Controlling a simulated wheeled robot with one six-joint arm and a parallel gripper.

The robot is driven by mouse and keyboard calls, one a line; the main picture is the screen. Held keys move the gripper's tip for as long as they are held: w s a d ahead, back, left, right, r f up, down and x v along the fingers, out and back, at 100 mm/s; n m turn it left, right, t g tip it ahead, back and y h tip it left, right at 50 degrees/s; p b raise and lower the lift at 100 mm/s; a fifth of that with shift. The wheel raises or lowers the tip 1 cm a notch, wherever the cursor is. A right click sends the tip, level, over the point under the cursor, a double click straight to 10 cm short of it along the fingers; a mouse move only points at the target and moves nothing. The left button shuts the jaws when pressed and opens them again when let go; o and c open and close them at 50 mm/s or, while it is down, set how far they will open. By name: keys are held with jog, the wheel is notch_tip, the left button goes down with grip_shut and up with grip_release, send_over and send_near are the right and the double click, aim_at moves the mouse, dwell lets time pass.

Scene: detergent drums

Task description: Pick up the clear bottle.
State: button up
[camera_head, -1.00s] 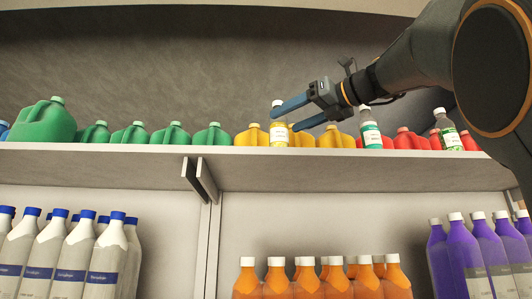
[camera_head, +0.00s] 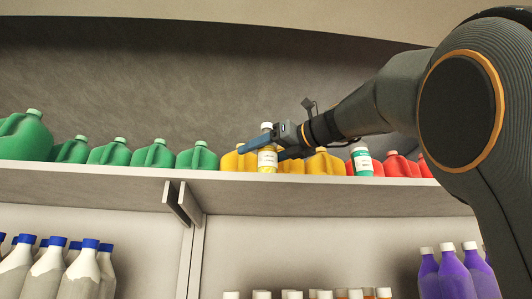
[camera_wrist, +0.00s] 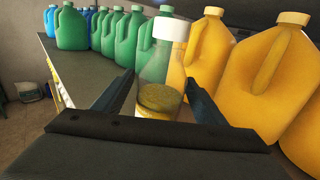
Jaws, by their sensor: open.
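A clear bottle (camera_head: 267,159) with a white cap, a pale label and yellow contents stands upright at the front of the upper shelf. In the wrist view this clear bottle (camera_wrist: 157,72) is between the two fingers of my gripper (camera_wrist: 160,84), with its lower part hidden behind the gripper body. My gripper (camera_head: 269,149) is open, with one finger crossing the bottle below its cap in the head view. I cannot tell whether either finger touches it.
Yellow jugs (camera_head: 325,163) stand close behind and right of the bottle; they also show in the wrist view (camera_wrist: 262,83). Green jugs (camera_head: 153,155) line the shelf (camera_head: 110,183) to the left, red jugs (camera_head: 398,166) to the right. A bracket (camera_head: 178,200) hangs under the shelf.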

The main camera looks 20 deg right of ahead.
jog(key=shift+w+a, duration=0.4)
jog(key=shift+w, duration=0.15)
jog(key=c, duration=1.4)
notch_tip(320, 180, up, 10)
jog(key=shift+f, duration=0.1)
